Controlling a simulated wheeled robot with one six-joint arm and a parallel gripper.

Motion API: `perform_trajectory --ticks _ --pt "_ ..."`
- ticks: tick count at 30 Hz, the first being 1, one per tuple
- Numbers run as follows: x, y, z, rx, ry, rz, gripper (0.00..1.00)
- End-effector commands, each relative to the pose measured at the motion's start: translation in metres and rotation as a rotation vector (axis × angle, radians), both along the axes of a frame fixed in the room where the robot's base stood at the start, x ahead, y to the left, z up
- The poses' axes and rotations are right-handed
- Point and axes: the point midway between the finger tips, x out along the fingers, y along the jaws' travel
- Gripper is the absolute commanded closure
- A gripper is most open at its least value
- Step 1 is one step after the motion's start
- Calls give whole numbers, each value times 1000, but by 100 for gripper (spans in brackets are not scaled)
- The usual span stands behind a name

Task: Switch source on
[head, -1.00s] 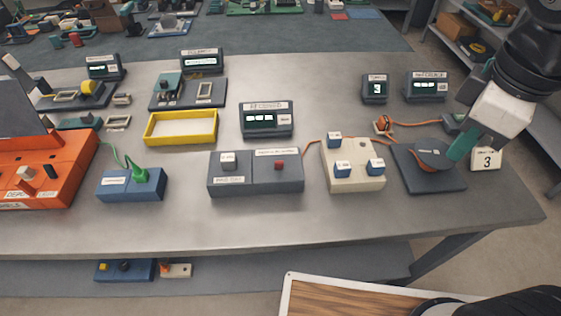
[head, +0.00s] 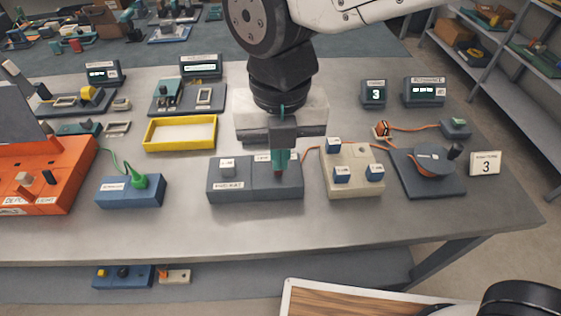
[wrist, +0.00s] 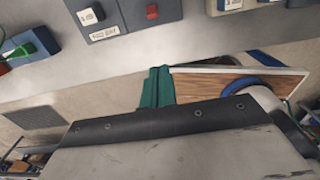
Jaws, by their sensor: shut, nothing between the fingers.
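A dark grey box (head: 258,192) sits mid-table with a white button (head: 228,165) on its left half and a small red button on its right half. In the wrist view the white button (wrist: 91,15) and red button (wrist: 152,12) stand side by side. My gripper (head: 281,160) is shut and empty, pointing down over the box's right half. Its teal fingertips overlap the red button in the head view, so contact cannot be told. The teal fingers (wrist: 157,85) also show in the wrist view. The box's right label is partly hidden.
A cream block (head: 352,186) with blue plugs and an orange cable stands right of the box. Farther right is a dark plate with a round dial (head: 432,157). A blue box (head: 131,191) with a green plug and a yellow tray (head: 180,146) are left.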

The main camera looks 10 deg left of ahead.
Motion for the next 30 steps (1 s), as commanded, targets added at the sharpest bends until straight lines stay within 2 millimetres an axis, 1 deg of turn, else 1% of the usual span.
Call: perform_trajectory --ticks 5,8,11,18,21,24,30 --pt "0 0 -5 -1 1 -2 100" --pt "0 -1 -16 -3 2 -2 100" --pt "0 -1 -35 -5 3 -3 100" --pt "-1 -1 -87 -6 4 -3 100" --pt "1 -1 -103 -4 2 -4 100" --pt "19 4 -94 1 -1 -6 100" --pt "34 8 -88 1 -1 -3 100"
